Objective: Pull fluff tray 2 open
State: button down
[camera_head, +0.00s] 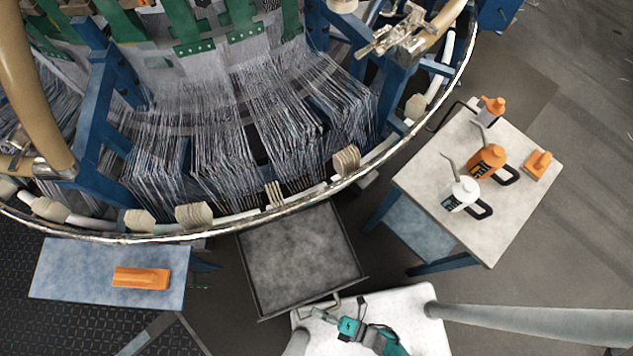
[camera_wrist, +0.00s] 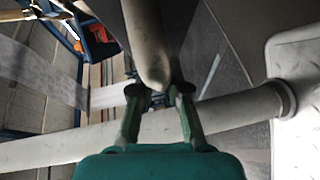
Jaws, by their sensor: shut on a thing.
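The fluff tray (camera_head: 300,258) is a shallow grey, square tray with a raised dark rim. It stands out from under the loom's curved edge in the head view, and its inside shows mottled grey. No number is readable on it. Its bar handle (camera_head: 333,302) is at the front edge, on the lower right. My gripper (camera_head: 318,313), with a teal body, is at this handle and shut on it. In the wrist view the two green fingers of my gripper (camera_wrist: 158,92) stand either side of a grey rounded bar; the contact itself is partly hidden.
The circular loom's rim (camera_head: 330,190) curves above the tray. A side table (camera_head: 505,225) with bottles (camera_head: 462,194) and an orange item stands to the right. A blue-grey bench (camera_head: 75,270) with an orange tool (camera_head: 141,278) stands to the left. Dark floor lies between them.

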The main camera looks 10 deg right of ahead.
jog(key=shift+s+d, duration=0.15)
jog(key=shift+s, duration=0.5)
jog(key=c, duration=1.1)
grip_release()
jog(key=shift+c, duration=0.2)
jog(key=shift+d, duration=0.15)
jog(key=v, duration=1.1)
jog(key=shift+s+d, duration=0.2)
jog(key=shift+s, duration=0.05)
